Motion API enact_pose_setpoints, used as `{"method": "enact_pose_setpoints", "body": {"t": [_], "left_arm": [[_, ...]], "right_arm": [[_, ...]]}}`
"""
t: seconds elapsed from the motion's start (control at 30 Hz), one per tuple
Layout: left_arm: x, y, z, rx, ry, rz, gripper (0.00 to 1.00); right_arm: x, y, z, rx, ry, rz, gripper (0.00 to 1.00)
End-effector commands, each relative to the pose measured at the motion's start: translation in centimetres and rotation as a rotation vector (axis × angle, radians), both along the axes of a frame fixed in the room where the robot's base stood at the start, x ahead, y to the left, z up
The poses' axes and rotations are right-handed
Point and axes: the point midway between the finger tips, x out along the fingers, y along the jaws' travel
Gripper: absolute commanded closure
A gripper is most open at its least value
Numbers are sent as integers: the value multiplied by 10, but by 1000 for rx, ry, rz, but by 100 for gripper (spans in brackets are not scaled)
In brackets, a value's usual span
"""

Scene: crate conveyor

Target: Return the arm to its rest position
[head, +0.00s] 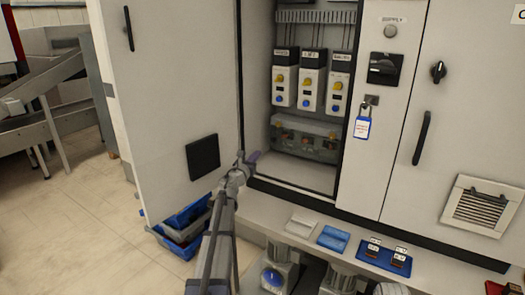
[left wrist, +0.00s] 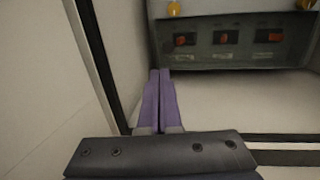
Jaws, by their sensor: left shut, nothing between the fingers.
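My left arm reaches up from the bottom of the head view to the open electrical cabinet. My left gripper (head: 252,157) is at the cabinet's lower left opening edge, beside the open door (head: 175,100). In the left wrist view its two purple fingers (left wrist: 159,98) are together with nothing between them. Ahead of them is the cabinet's bare floor and a grey-green terminal block (left wrist: 230,45) with orange-red switches. The block also shows in the head view (head: 305,140). My right gripper is not in view.
Three drive units (head: 311,88) hang above the block. A blue padlock tag (head: 363,128) hangs from the supply switch panel. A ledge below holds a white block (head: 300,225), a blue block (head: 333,238) and a blue tray (head: 385,262). Blue crates (head: 185,225) stand on the floor at left.

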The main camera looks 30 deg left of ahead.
Motion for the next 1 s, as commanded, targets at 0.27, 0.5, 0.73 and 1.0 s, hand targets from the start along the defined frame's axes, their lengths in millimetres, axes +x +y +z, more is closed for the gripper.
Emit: {"method": "enact_pose_setpoints", "body": {"t": [0.27,0.5,0.73,1.0], "left_arm": [[-24,0,-1,1,0,0,100],[-23,-1,0,-4,0,1,100],[-25,-48,35,-361,-69,116,100],[-70,-157,30,-1249,-115,461,100]], "right_arm": [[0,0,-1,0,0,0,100],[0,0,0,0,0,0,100],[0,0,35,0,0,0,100],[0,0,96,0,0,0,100]]}}
